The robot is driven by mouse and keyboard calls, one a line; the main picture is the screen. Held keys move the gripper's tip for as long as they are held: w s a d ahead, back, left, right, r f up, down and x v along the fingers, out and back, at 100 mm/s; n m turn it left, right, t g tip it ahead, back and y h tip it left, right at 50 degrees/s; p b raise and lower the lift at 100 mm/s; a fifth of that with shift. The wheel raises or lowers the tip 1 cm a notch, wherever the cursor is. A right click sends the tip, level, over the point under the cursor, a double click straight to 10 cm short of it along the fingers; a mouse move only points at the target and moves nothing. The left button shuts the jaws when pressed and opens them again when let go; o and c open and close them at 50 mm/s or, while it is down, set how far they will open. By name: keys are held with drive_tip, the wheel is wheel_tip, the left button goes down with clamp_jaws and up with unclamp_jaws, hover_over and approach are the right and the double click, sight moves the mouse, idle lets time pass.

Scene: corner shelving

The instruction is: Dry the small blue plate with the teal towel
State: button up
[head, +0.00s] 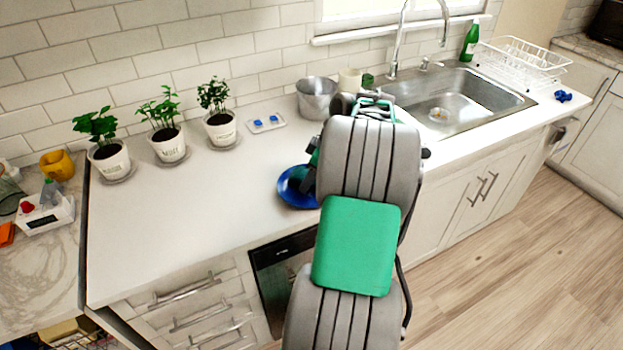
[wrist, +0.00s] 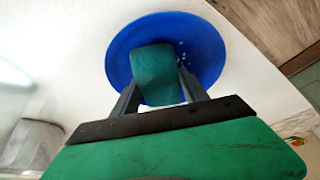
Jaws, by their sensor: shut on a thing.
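The small blue plate (head: 295,187) lies on the white counter, its right side hidden behind my arm. In the wrist view the plate (wrist: 208,45) fills the upper middle, with several small pale spots, like drops, just right of the towel. The teal towel (wrist: 154,65) is a small folded piece between the fingers of my gripper (wrist: 156,84), which is shut on it. The towel overlaps the middle of the plate in the wrist view; I cannot tell whether it touches. In the head view my arm hides the towel and most of the gripper.
Three potted herbs (head: 168,146) stand along the wall at left. A small white tray with blue pieces (head: 266,123) and a metal pot (head: 316,98) are behind the plate. The sink (head: 455,100) and a dish rack (head: 518,60) are at right. The counter left of the plate is clear.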

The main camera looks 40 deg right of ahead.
drive_tip(key=shift+w+d, duration=0.15)
drive_tip(key=shift+w, duration=0.05)
drive_tip(key=shift+f, duration=0.1)
wheel_tip(320, 180, up, 7)
drive_tip(key=p, duration=0.5)
